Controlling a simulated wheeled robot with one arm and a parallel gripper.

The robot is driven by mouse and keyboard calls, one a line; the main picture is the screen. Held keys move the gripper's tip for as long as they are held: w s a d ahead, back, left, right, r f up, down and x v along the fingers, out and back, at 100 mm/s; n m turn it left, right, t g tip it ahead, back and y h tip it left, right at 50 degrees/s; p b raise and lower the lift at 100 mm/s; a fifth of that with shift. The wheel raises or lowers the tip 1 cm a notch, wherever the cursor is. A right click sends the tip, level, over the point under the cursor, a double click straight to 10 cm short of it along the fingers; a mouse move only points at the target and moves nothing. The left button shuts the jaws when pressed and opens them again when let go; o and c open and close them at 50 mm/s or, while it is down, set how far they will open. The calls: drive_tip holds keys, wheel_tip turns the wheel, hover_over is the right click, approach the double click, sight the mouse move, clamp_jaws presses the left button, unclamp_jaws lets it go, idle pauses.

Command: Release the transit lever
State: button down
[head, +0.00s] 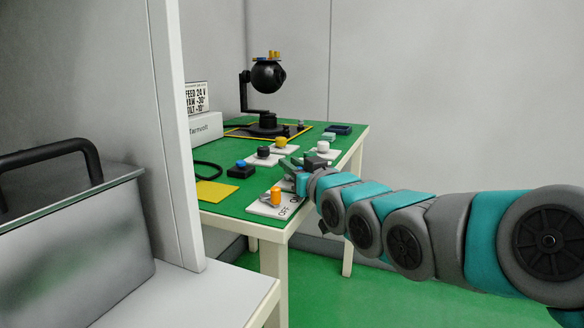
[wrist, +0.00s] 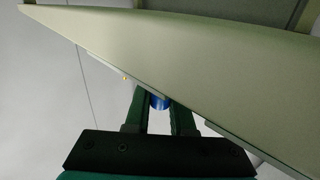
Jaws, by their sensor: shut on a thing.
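My gripper (head: 292,168) reaches over the near right part of the green-topped table in the head view. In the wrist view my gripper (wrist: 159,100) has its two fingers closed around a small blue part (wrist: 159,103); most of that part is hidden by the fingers. I cannot tell for certain whether this blue part is the transit lever. The black gimbal camera (head: 268,76) stands upright on its bracket at the back of the table, with small yellow parts on top.
A white plate (head: 264,208) with an orange knob and ON/OFF lettering lies at the near table corner. A dark box with a blue top (head: 241,168), a yellow sheet (head: 215,191) and a black-knobbed plate (head: 263,155) lie around. A white wall panel (head: 178,130) stands left.

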idle(0.3)
drive_tip(key=c, duration=0.8)
unclamp_jaws()
drive_tip(key=shift+o, duration=0.2)
drive_tip(key=shift+v, duration=3.95)
